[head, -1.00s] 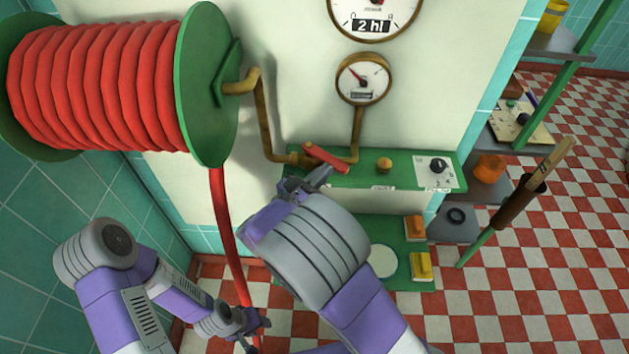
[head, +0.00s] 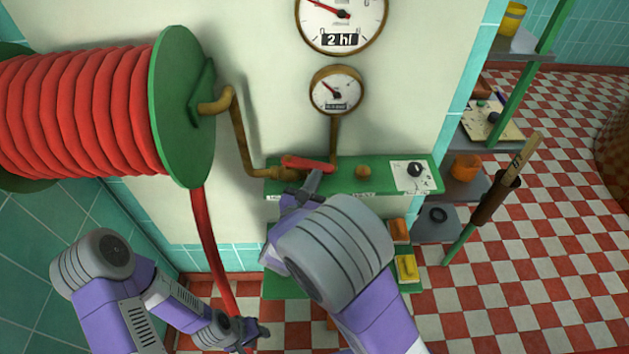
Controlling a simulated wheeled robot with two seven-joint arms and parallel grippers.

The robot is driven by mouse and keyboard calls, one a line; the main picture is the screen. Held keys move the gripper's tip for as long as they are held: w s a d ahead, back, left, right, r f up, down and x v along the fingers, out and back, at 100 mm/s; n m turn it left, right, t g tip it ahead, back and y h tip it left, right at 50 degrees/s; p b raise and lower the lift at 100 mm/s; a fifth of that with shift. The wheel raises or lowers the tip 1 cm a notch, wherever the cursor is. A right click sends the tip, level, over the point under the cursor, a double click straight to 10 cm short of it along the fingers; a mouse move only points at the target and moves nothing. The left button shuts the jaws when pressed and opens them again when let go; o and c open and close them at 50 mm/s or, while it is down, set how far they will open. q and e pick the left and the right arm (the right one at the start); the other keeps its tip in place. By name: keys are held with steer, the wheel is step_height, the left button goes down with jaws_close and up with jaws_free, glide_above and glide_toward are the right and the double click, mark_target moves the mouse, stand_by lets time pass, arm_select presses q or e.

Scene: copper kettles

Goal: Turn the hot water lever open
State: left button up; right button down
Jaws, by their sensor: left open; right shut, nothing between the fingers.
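The red lever (head: 307,163) sits on a brass pipe joint above the green panel (head: 345,180) and lies nearly level, its free end pointing right. My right gripper (head: 314,181) is shut and empty, just below the lever's right half in the head view. I cannot tell whether its fingertips touch the lever. My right wrist hides part of the panel front and what is below it. My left gripper (head: 256,330) is open, low at the left near the hanging red hose (head: 208,245), well away from the lever.
A large red hose reel (head: 80,115) with a green disc fills the upper left. Two gauges (head: 336,90) hang above the panel. Orange and yellow blocks (head: 406,268) lie below.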

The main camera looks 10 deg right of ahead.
steer(key=shift+d+p+x, duration=0.3)
steer(key=shift+p+x, duration=0.05)
steer(key=shift+x, duration=1.05)
steer(key=shift+s+r, duration=0.1)
steer(key=shift+s, duration=0.15)
